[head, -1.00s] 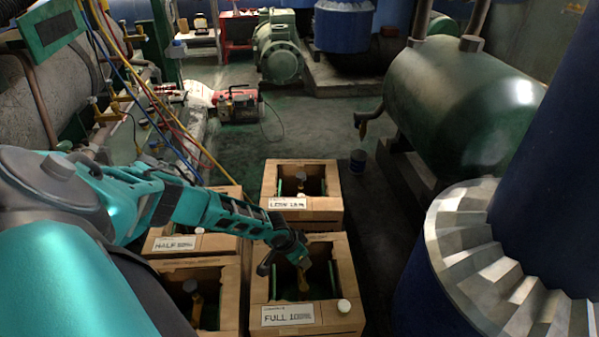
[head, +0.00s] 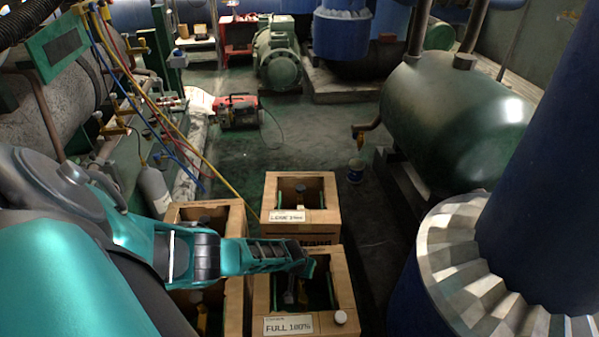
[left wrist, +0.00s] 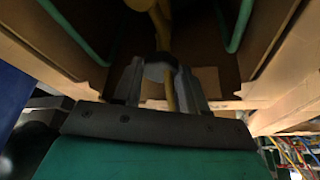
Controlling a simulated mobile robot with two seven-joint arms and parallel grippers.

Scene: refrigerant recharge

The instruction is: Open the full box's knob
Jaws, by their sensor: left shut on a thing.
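The full box (head: 263,290) is an open cardboard carton at the front centre, with a label (head: 289,326) reading "FULL 100%". My left gripper (head: 290,298) reaches down into its opening from the left. In the left wrist view, the two grey fingers (left wrist: 157,84) are shut on a small grey knob (left wrist: 157,70), with a yellow-brown valve stem (left wrist: 162,25) beside and beyond it. The lower part of the valve and the bottle below it are hidden in the dark box. My right gripper is in neither view.
Another carton (head: 324,222) stands just behind the full box. More cartons at the left are partly hidden by my arm. A white cap (head: 340,317) sits on the full box's right front corner. A large blue column stands at the right.

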